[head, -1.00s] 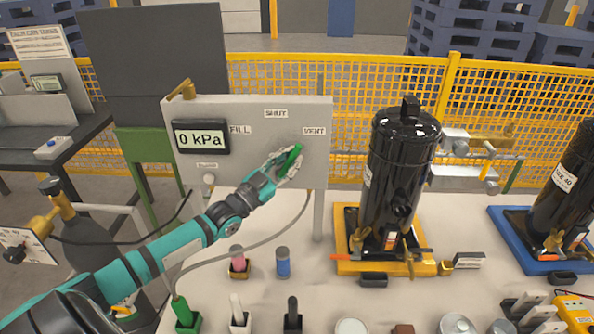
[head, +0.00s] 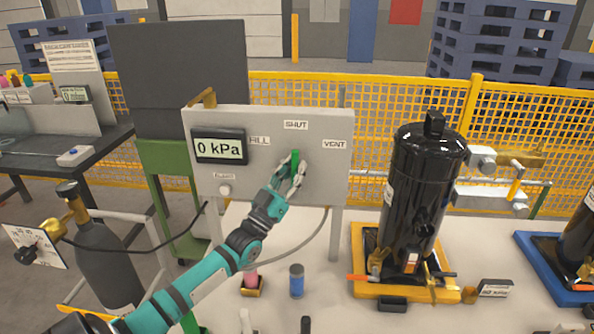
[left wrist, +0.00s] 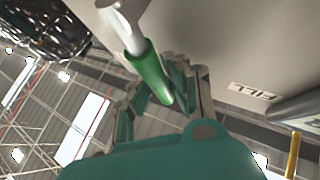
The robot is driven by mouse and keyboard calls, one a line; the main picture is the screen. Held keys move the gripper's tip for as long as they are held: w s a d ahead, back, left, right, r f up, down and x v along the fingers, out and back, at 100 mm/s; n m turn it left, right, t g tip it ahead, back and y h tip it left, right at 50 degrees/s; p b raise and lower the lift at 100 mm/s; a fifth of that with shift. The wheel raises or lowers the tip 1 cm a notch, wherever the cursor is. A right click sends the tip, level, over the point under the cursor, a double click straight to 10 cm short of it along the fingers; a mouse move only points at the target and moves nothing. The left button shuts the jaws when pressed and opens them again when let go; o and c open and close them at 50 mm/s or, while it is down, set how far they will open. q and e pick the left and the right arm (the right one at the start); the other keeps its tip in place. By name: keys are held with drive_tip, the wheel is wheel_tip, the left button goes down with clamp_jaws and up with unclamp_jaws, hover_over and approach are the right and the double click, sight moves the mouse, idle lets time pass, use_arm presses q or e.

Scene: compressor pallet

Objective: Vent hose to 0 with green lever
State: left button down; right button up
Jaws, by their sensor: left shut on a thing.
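The green lever (head: 295,158) is on the grey panel (head: 318,188) and stands about upright, pointing at the SHUT label (head: 296,125). The VENT label (head: 334,145) is to its right and the FILL label (head: 259,140) to its left. My left gripper (head: 297,172) is shut on the green lever. In the left wrist view the lever (left wrist: 152,78) lies between the fingers (left wrist: 165,88). The display (head: 219,147) reads 0 kPa. The grey hose (head: 312,234) hangs below the panel. My right gripper is not in view.
A black compressor (head: 412,200) stands on a yellow base right of the panel. A gas cylinder (head: 105,262) with a gauge stands at the left. A yellow fence runs behind.

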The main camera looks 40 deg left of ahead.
use_arm(q)
drive_tip(key=c, duration=1.6)
unclamp_jaws()
drive_tip(key=shift+a, duration=0.1)
drive_tip(key=shift+o, duration=0.4)
drive_tip(key=shift+s, duration=0.15)
drive_tip(key=shift+f, duration=0.1)
drive_tip(key=v, duration=1.2)
drive_tip(key=shift+a, duration=0.1)
